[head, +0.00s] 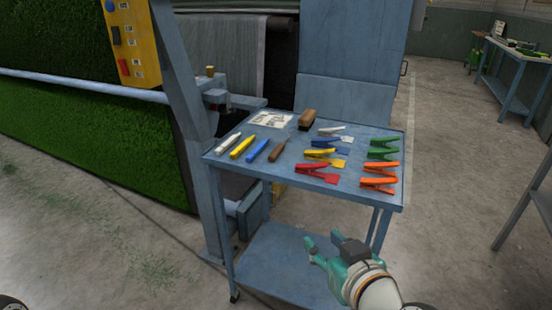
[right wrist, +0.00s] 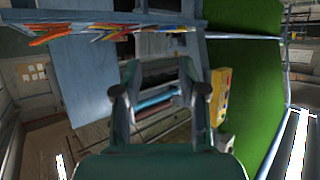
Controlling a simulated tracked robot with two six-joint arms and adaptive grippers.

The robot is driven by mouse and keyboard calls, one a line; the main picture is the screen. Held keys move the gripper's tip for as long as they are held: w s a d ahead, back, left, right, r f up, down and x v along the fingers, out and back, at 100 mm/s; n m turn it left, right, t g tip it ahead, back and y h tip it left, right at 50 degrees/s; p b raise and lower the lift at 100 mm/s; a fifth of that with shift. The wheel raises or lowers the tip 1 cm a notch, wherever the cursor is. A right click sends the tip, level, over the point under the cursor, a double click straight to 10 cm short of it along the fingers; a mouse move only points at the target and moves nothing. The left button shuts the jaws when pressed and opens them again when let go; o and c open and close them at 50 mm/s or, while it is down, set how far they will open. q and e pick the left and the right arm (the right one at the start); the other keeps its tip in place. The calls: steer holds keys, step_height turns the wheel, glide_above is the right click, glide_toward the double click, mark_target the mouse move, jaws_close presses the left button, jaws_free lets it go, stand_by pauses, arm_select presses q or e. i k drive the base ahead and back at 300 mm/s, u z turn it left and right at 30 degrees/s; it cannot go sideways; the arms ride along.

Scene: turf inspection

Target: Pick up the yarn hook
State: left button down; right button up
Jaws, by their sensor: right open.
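A slim brown-handled tool (head: 277,151), most likely the yarn hook, lies on the blue cart's top tray (head: 225,164), between a blue-handled tool and the coloured clips. Its tip is too small to make out. My right gripper (head: 322,245) is open and empty, in front of the cart and lower than its top, to the right of the brown tool in the head view. In the right wrist view, its spread fingers (right wrist: 160,90) have nothing between them. The brown tool cannot be told apart there. My left gripper is not in view.
White, yellow and blue slim tools (head: 242,147) lie left of the brown one. A brush (head: 307,119) and a paper sheet (head: 270,120) lie behind. Several coloured clips (head: 379,185) fill the right side. A turf machine (head: 90,140) stands at left.

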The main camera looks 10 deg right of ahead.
mark_target(275, 154)
steer(key=u, duration=1.05)
steer(key=i, duration=2.2)
steer(key=z, duration=2.35)
